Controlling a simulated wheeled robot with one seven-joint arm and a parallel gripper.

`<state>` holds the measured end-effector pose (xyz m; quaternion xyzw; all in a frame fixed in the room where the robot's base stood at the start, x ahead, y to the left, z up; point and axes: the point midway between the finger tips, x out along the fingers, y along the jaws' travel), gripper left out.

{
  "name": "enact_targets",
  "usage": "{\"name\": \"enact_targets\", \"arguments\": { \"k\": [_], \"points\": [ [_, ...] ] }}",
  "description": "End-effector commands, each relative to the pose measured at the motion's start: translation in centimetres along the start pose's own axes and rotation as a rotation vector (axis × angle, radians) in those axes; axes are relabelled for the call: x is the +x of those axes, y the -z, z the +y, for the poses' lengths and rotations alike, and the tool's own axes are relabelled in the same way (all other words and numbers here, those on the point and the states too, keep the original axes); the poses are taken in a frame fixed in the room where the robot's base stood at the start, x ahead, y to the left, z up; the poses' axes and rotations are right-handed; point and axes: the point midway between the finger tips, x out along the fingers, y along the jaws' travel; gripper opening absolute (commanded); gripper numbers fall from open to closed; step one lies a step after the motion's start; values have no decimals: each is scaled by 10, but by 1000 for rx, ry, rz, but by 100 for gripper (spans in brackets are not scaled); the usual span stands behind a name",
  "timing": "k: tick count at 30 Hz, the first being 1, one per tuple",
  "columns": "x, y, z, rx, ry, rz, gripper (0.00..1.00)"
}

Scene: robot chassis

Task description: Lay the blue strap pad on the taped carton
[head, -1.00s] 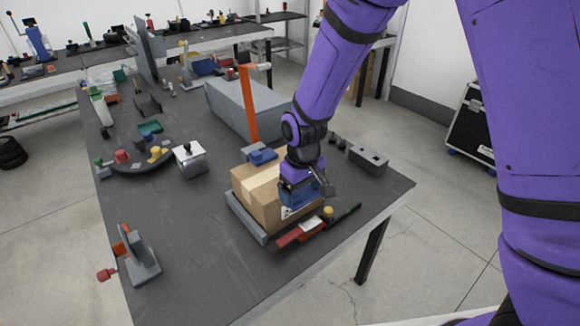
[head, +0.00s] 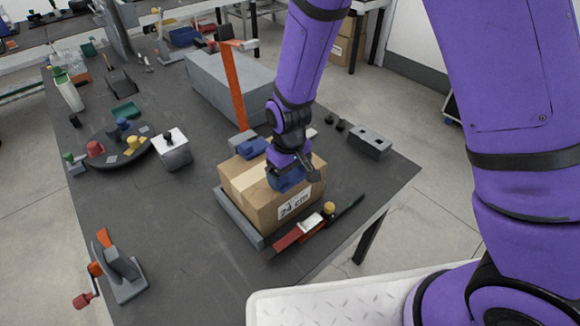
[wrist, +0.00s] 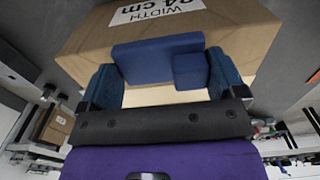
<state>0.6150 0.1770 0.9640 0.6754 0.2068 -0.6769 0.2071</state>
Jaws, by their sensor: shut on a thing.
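The taped carton (head: 240,178) is a brown box with a pale tape strip across its top and a white "24 cm" label on its near side. The carton also shows in the wrist view (wrist: 255,35). My gripper (head: 287,180) is over the right part of the carton's top, pointing down. It is shut on the blue strap pad (wrist: 150,58), which lies between the fingers and has a smaller block at one end. The pad also shows in the head view (head: 284,181), partly hidden by my gripper. Whether it touches the carton top is unclear.
Another blue piece (head: 252,148) lies behind the carton. A grey rail (head: 240,219) runs along the carton's left side. An orange post (head: 233,85) and long grey box (head: 225,85) stand behind. A red-handled tool (head: 295,233) lies in front.

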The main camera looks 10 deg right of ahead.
Motion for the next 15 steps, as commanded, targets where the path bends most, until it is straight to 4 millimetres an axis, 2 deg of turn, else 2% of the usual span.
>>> {"name": "enact_targets", "arguments": {
  "k": [8, 9, 10, 15],
  "points": [
    [2, 0, 0, 0, 0, 1, 67],
    [2, 0, 0, 0, 0, 1, 92],
    [2, 1, 0, 0, 0, 2, 98],
    [2, 1, 0, 0, 0, 2, 100]
  ]
}}
